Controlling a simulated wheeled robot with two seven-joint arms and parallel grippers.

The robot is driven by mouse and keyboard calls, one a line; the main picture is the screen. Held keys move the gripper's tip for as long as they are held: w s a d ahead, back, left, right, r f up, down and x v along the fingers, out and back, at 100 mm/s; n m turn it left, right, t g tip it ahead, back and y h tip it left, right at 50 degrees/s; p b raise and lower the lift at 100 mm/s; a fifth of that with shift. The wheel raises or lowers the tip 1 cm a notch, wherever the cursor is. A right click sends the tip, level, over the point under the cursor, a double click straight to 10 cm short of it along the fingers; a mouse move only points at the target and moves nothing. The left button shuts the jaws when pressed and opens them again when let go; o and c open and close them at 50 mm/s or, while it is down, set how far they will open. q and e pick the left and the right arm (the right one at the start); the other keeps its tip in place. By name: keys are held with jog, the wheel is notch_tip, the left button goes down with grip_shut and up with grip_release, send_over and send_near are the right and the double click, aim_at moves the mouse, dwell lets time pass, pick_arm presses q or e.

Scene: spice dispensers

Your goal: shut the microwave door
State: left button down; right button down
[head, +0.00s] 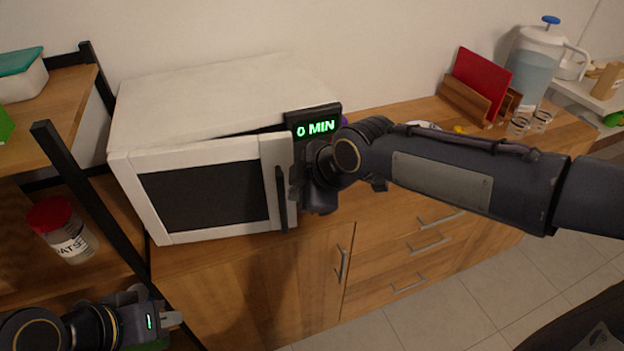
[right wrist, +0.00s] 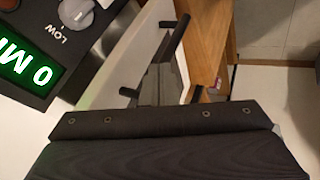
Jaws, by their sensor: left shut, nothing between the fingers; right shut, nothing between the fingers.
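The white microwave (head: 215,95) stands on the wooden counter. Its door (head: 205,190), with a dark window and a black handle (head: 282,198), is slightly ajar; a dark gap shows along its top right. In the right wrist view the door's white panel (right wrist: 128,50) and black handle (right wrist: 174,38) stand out from the control panel (right wrist: 45,45). My right gripper (head: 305,195) is shut and empty beside the door's handle edge, in front of the control panel; I cannot tell whether it touches the door. My left gripper (head: 172,318) is shut and empty at the lower left, away from the microwave.
A shelf with black posts (head: 75,165) and a red-lidded jar (head: 62,230) stands at the left. A red board in a wooden rack (head: 465,100), a water pitcher (head: 535,65) and small glasses (head: 518,126) stand on the counter's right. The floor in front is clear.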

jog(key=shift+w+a+r+p, duration=0.1)
jog(key=shift+w+p, duration=0.05)
jog(key=shift+w, duration=0.8)
jog(key=shift+w+a+r+p, duration=0.1)
jog(key=shift+w+p, duration=0.05)
jog(key=shift+w, duration=0.8)
jog(key=w, duration=0.3)
jog(key=shift+w+a, duration=0.15)
jog(key=shift+w, duration=0.05)
jog(key=shift+f, duration=0.1)
